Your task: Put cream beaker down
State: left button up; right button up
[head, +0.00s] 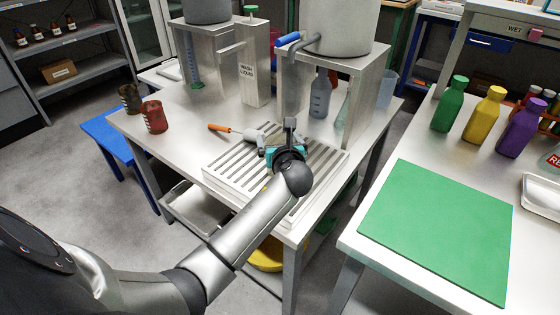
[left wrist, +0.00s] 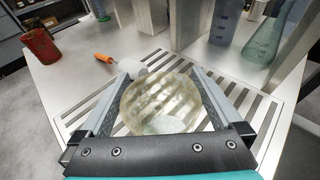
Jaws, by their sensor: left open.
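The cream beaker (left wrist: 162,104) is see-through and pale, and shows in the left wrist view from above, over the slotted draining rack (left wrist: 75,112). Rack slots show through it. My left gripper (left wrist: 160,98) is open, with one finger on each side of the beaker; I cannot tell whether either touches it. In the head view my left gripper (head: 288,135) is over the slotted rack (head: 226,178) on the steel table, and the beaker is hidden there by the gripper and arm. My right gripper is not in view.
An orange-handled brush (head: 220,127) lies just behind the rack. A red beaker (head: 154,116) stands at the table's left. A blue-grey bottle (head: 320,94) and greenish flask (head: 343,110) stand behind, by the tank stand (head: 350,75). A green mat (head: 437,225) lies on the right table.

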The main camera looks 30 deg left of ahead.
pick_arm(q)
jog(key=c, duration=1.3)
jog(key=shift+r, duration=0.25)
